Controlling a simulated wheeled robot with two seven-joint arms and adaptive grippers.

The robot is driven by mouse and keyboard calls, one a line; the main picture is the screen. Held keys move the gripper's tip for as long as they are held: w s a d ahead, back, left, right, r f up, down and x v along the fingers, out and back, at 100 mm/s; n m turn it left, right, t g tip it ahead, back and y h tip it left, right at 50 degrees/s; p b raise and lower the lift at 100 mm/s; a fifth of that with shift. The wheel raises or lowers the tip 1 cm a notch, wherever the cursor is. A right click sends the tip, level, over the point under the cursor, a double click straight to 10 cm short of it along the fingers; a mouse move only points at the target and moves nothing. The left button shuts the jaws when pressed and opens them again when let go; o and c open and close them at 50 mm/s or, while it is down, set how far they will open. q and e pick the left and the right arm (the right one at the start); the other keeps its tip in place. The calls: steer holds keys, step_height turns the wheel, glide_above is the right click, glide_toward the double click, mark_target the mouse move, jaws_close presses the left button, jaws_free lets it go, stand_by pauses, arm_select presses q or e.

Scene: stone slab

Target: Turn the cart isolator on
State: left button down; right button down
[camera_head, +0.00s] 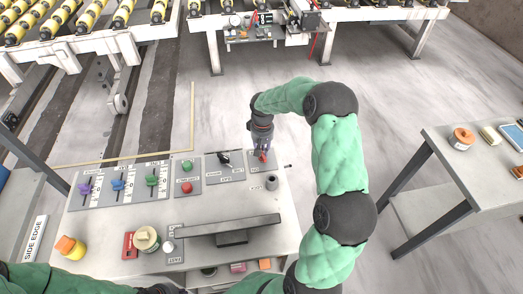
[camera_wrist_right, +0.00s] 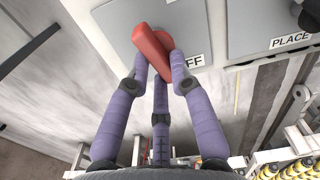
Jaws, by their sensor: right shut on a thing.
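The red isolator handle (camera_head: 263,157) is on a grey plate at the right end of the panel's back row. In the right wrist view the same red handle (camera_wrist_right: 150,48) lies at an angle across its plate, beside a label whose readable part is "FF". My right gripper (camera_head: 262,148) reaches down onto it from behind. In the right wrist view the purple fingers of the right gripper (camera_wrist_right: 160,68) are closed around the handle's near part. The fingers hide part of the handle and label. My left gripper is not in view.
The panel also bears a black lever (camera_head: 224,157), green (camera_head: 187,165) and red (camera_head: 186,187) buttons, and several coloured sliders. A dark grey bar (camera_head: 228,225) stands in front. A side table (camera_head: 480,180) with small items is on the right. Roller conveyors are behind.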

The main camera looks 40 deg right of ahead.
steer(key=shift+d+m, duration=0.1)
steer(key=shift+m, duration=1.1)
steer(key=c, duration=1.1)
jaws_free()
step_height(320, 180, up, 12)
steer(key=shift+s, duration=0.15)
